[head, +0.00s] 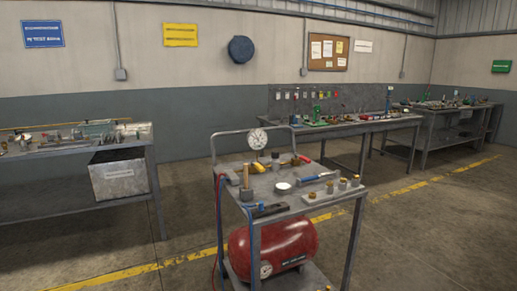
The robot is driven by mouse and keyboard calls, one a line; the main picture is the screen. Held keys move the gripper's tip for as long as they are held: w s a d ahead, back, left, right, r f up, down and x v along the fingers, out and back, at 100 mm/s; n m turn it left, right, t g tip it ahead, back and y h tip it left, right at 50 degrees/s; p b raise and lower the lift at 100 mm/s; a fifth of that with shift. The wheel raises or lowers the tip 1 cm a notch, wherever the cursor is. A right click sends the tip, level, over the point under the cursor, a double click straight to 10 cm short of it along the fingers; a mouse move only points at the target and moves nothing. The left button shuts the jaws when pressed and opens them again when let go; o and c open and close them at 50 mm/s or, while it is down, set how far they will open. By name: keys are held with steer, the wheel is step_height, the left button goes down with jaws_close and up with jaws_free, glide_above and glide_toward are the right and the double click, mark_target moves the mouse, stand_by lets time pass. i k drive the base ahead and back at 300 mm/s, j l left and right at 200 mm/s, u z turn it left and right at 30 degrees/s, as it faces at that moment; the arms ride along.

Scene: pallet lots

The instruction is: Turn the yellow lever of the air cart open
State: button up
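The air cart (235,180) stands in the middle foreground, a grey metal cart with a push handle at the back. A red tank (272,245) lies on its lower shelf, and blue and red hoses run down the left side. A round white dial gauge (257,139) stands at the back of the top. A small yellow piece (258,167) is below the gauge; it is too small to tell whether it is the lever or how it is turned. My gripper is not in view.
The cart top also holds a wooden-handled tool (246,183), a blue-handled tool (318,178), a white round lid (282,187) and small brass parts. A workbench with a grey bin (122,175) stands left; cluttered benches (365,125) stand behind right. The floor at right is clear.

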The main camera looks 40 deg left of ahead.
mark_target(260, 167)
steer(key=j+u, duration=0.2)
steer(key=u, duration=0.25)
steer(key=j+u, duration=0.2)
steer(key=u, duration=0.3)
steer(key=j+u, duration=0.2)
steer(key=u, duration=0.25)
steer(key=i+l+u, duration=0.1)
steer(key=u, duration=0.5)
